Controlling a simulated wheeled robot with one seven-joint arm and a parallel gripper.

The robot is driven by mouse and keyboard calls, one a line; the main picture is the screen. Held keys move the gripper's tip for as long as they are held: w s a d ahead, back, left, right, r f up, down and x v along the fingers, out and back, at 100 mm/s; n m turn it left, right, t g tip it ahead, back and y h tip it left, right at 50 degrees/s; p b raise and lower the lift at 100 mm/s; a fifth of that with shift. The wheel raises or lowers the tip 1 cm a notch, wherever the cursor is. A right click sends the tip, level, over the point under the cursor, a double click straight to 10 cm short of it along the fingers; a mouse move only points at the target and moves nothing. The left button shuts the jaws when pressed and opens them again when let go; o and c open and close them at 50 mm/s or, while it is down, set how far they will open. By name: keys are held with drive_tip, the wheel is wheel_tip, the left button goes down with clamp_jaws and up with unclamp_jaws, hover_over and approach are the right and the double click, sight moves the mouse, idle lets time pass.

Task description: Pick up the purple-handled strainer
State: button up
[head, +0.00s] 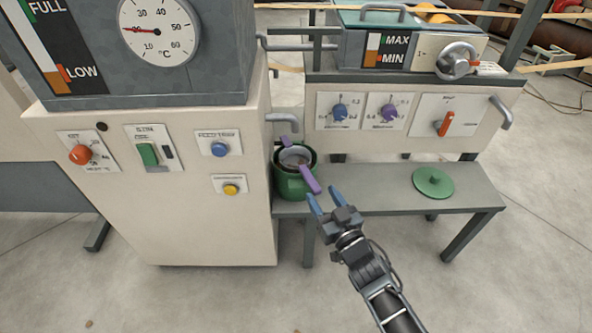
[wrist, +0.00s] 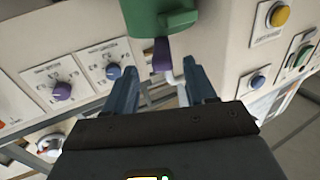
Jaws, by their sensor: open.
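The purple-handled strainer (head: 297,156) rests in the mouth of a green pot (head: 290,186) on the left end of a low grey bench. Its purple handle (head: 309,179) sticks out over the rim toward the front right. My gripper (head: 324,200) is open and empty, just in front of and below the handle's end in the head view. In the wrist view, my gripper (wrist: 170,82) has its blue fingers spread, with a short purple piece (wrist: 161,56) showing beyond them under the green pot (wrist: 158,18). The strainer's bowl is hidden in the wrist view.
A green lid (head: 433,182) lies on the right part of the bench (head: 370,190). The cream machine cabinet (head: 200,220) stands close to the pot's left. A panel with knobs (head: 410,125) rises behind the bench. The bench between pot and lid is clear.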

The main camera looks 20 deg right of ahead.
sight(312, 181)
drive_tip(key=shift+w+a+b, duration=0.2)
drive_tip(key=shift+w+b, duration=0.2)
drive_tip(key=shift+w, duration=1.2)
drive_tip(key=shift+w+a+b, duration=0.2)
drive_tip(key=shift+w+b, duration=0.2)
drive_tip(key=shift+w, duration=1.15)
drive_tip(key=shift+c, duration=0.4)
clamp_jaws()
drive_tip(key=shift+r, duration=0.15)
